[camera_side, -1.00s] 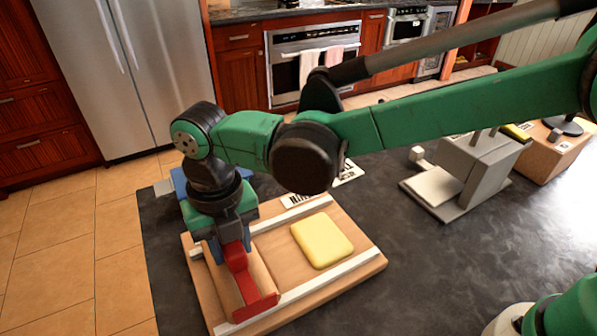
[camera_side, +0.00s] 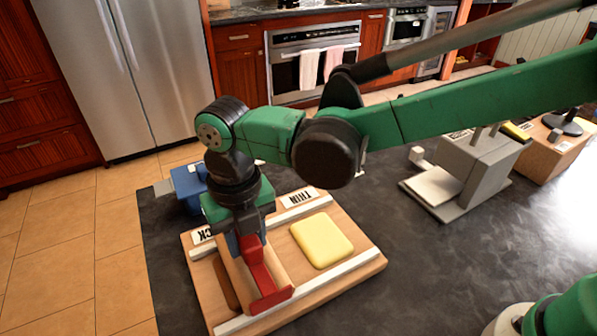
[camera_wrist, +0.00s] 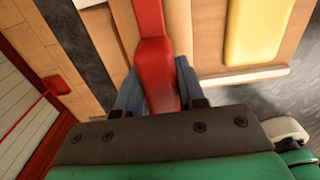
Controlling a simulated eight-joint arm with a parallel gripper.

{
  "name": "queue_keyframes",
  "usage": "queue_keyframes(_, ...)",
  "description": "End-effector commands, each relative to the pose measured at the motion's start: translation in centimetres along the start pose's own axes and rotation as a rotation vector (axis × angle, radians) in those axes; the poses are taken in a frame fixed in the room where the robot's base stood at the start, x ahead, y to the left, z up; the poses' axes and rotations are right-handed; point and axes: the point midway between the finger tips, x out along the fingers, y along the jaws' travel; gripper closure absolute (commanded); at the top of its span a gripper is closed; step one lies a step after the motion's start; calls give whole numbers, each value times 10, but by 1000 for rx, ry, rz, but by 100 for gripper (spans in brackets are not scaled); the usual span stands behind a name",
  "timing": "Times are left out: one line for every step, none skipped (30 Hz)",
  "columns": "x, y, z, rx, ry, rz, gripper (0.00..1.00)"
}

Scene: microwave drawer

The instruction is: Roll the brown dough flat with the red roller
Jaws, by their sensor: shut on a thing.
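My gripper (camera_side: 246,240) is shut on the red handle of the roller (camera_side: 265,277). The handle also shows between my fingers in the wrist view (camera_wrist: 155,65). The roller's pale wooden cylinder lies across the left part of the wooden board, running between its two white rails. A brown strip, apparently the brown dough (camera_side: 225,284), shows just left of the cylinder. Part of it may be hidden under the roller. I cannot tell whether the cylinder touches the dough or rails.
A yellow slab (camera_side: 322,240) lies on the board (camera_side: 360,250) right of the roller. A label reading THIN (camera_side: 297,199) is by the far rail. A blue block (camera_side: 187,187) stands behind the board. A grey stand (camera_side: 468,170) is at right.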

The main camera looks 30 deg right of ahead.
Motion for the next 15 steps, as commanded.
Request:
queue_keyframes(0, -2, 0, 1, 0, 0, 100)
queue_keyframes(0, -3, 0, 1, 0, 0, 100)
queue_keyframes(0, -4, 0, 1, 0, 0, 100)
queue_keyframes(0, -5, 0, 0, 0, 0, 100)
queue_keyframes(0, -5, 0, 0, 0, 0, 100)
queue_keyframes(0, -6, 0, 0, 0, 0, 100)
queue_keyframes(0, -6, 0, 0, 0, 0, 100)
queue_keyframes(0, -6, 0, 0, 0, 0, 100)
queue_keyframes(0, -7, 0, 0, 0, 0, 100)
queue_keyframes(0, -7, 0, 0, 0, 0, 100)
queue_keyframes(0, -8, 0, 0, 0, 0, 100)
queue_keyframes(0, -8, 0, 0, 0, 0, 100)
queue_keyframes(0, -9, 0, 0, 0, 0, 100)
queue_keyframes(0, -10, 0, 0, 0, 0, 100)
queue_keyframes(0, -11, 0, 0, 0, 0, 100)
